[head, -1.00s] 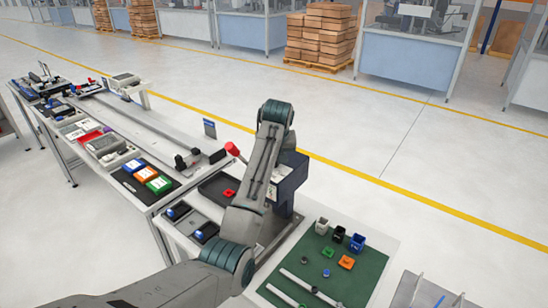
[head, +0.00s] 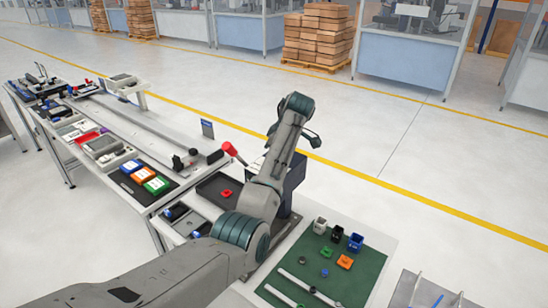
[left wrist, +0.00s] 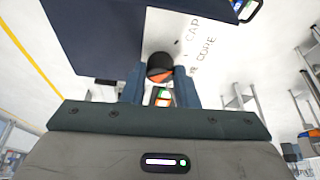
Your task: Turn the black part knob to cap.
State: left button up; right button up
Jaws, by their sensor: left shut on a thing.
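In the left wrist view my left gripper (left wrist: 160,88) is shut on the black knob (left wrist: 158,61), whose round dark body shows between the two fingers. An orange patch shows on the knob's near side. The knob stands at a white panel (left wrist: 172,28) lettered "CAP" (left wrist: 193,30) and "CORE" (left wrist: 204,52). Which word the knob points to I cannot tell. In the head view the dark blue machine box (head: 292,178) stands behind my left arm, which hides the knob and the fingers. My right gripper is in neither view.
A red-tipped lever (head: 229,149) stands left of the box, by a dark tray with a red part (head: 226,193). A green mat (head: 345,278) with small bins and parts lies at the lower right.

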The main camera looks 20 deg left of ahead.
pick_arm(q)
jog(key=shift+w+f+n+g+b, duration=0.1)
jog(key=shift+n+g+b, duration=0.5)
jog(key=shift+n, duration=1)
jog(key=o, duration=1)
jog(key=shift+a, duration=0.15)
